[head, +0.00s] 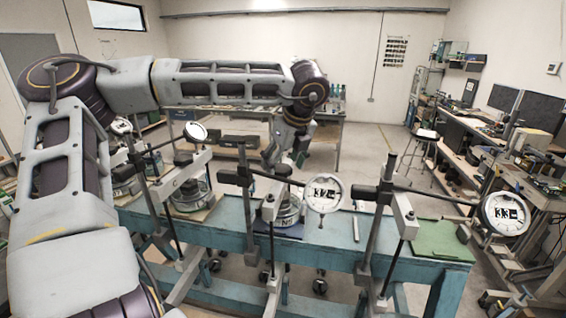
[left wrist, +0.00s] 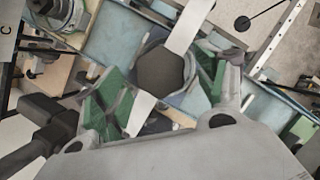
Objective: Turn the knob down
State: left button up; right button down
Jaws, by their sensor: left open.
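My left gripper (head: 286,156) hangs over the back of the blue bench, fingers downward, in the middle of the head view. In the left wrist view its two open fingers (left wrist: 160,90) show at either side, with a dark, roughly hexagonal piece (left wrist: 161,71) between them in the picture. This may be the knob, but I cannot tell for sure, nor whether the fingers touch it. A pale strip (left wrist: 188,22) crosses its upper edge. In the head view a round metal base (head: 287,210) stands below the gripper, partly hidden by a stand. My right gripper is not in view.
The blue bench (head: 340,238) carries several upright stands with dark rods. White dials (head: 323,194) and (head: 505,213) stick out on thin arms near the gripper's right. A green mat (head: 440,240) lies at the bench's right end. Open floor lies behind the bench.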

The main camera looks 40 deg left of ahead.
pick_arm(q)
jog(key=shift+a+f, duration=0.1)
jog(key=shift+f, duration=0.25)
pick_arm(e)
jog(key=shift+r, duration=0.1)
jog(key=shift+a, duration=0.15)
pick_arm(q)
jog(key=c, duration=1)
jog(key=shift+c, duration=0.2)
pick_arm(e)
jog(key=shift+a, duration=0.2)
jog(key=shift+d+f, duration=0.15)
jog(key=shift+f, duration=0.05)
